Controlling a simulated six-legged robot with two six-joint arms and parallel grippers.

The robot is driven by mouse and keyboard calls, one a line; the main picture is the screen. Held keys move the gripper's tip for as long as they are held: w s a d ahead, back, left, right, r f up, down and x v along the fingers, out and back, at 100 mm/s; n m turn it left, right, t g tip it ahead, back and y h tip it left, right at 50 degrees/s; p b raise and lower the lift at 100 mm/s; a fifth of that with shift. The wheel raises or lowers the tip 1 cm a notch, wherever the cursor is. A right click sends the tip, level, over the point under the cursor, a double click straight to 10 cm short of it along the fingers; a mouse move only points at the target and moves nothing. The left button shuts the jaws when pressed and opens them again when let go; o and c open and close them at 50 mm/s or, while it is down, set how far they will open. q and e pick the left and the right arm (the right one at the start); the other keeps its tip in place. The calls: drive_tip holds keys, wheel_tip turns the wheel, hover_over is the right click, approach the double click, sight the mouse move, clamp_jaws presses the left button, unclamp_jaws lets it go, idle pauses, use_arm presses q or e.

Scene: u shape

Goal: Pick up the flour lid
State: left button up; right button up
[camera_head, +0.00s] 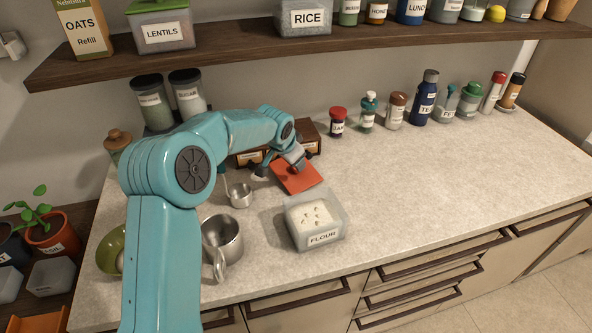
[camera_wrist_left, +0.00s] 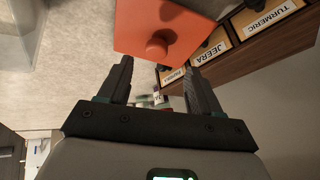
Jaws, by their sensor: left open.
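The flour lid (camera_head: 298,180) is a flat orange-red square. It lies on the counter behind the open flour container (camera_head: 318,238), near the small drawers. In the left wrist view the lid (camera_wrist_left: 135,25) and its round knob (camera_wrist_left: 158,44) show just beyond the fingertips. My left gripper (camera_head: 279,170) is over the lid's back left side in the head view. In the left wrist view its jaws (camera_wrist_left: 157,67) are open and empty, with the knob ahead of the gap. I cannot tell whether they touch the lid. My right gripper is not in view.
Labelled wooden spice drawers (camera_wrist_left: 237,48) stand close beside the lid. A small metal cup (camera_head: 241,196) and a metal mug (camera_head: 222,240) stand left of the flour container. Bottles line the back wall under a shelf (camera_head: 230,55). The counter's right side (camera_head: 440,170) is clear.

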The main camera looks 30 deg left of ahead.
use_arm(q)
drive_tip(key=x, duration=0.1)
drive_tip(key=p+x, duration=0.1)
drive_tip(key=x, duration=0.1)
drive_tip(key=p+x, duration=0.1)
drive_tip(key=x, duration=0.1)
drive_tip(key=shift+d, duration=0.3)
drive_tip(key=shift+w+a+f, duration=0.1)
drive_tip(key=shift+w+f, duration=0.1)
drive_tip(key=shift+f, duration=0.05)
drive_tip(key=shift+s+r, duration=0.1)
drive_tip(key=shift+c, duration=0.6)
drive_tip(key=shift+s+r, duration=0.1)
drive_tip(key=c, duration=1)
